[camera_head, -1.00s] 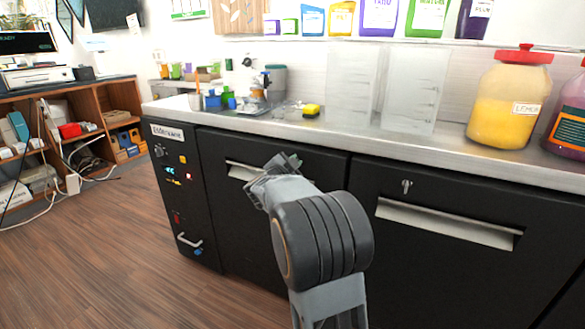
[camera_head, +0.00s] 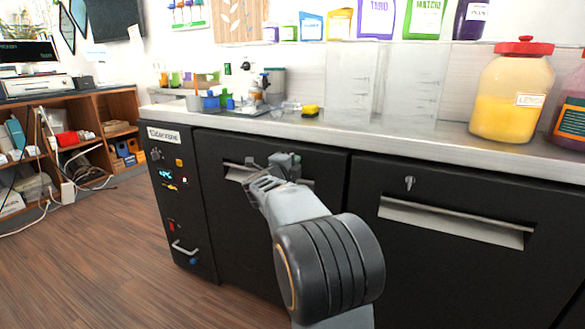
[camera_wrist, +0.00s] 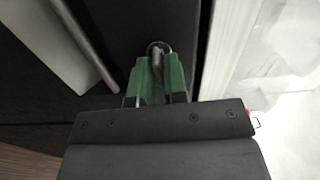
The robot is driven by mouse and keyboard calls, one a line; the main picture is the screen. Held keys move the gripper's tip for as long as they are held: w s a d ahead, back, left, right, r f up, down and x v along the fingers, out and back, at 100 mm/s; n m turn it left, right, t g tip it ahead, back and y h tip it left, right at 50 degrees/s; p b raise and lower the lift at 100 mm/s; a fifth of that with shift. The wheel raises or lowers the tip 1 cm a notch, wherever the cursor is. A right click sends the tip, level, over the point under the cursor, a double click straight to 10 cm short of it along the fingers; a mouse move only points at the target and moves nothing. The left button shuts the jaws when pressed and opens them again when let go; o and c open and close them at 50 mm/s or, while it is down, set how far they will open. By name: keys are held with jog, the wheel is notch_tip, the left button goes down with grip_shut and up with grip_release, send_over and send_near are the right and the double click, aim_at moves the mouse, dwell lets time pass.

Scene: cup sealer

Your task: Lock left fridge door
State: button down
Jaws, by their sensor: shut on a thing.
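The left fridge door (camera_head: 218,145) is a black panel below the steel counter and looks shut. Its recessed silver handle (camera_head: 237,173) is partly covered by my arm. My gripper (camera_head: 284,162) is at the upper part of this door, above and right of the handle. In the wrist view, its green fingers (camera_wrist: 158,78) are shut on a small metal key (camera_wrist: 157,52) at the door face. The key's rounded end shows between the fingertips. The lock behind it is hidden, so I cannot tell its turn. In the head view my gripper hides the key.
The right fridge door (camera_head: 455,270) has its own key (camera_head: 409,183) above a long handle (camera_head: 455,222). The counter edge (camera_head: 400,140) runs just above my gripper. A control panel (camera_head: 176,195) is at the left. The wooden floor (camera_head: 100,250) is clear.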

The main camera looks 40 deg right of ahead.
jog(key=shift+m, duration=0.4)
jog(key=c, duration=1.3)
grip_release()
jog(key=shift+d, duration=0.1)
jog(key=p+v, duration=0.2)
jog(key=v, duration=1.2)
jog(key=shift+f+p, duration=0.1)
jog(key=shift+p, duration=0.25)
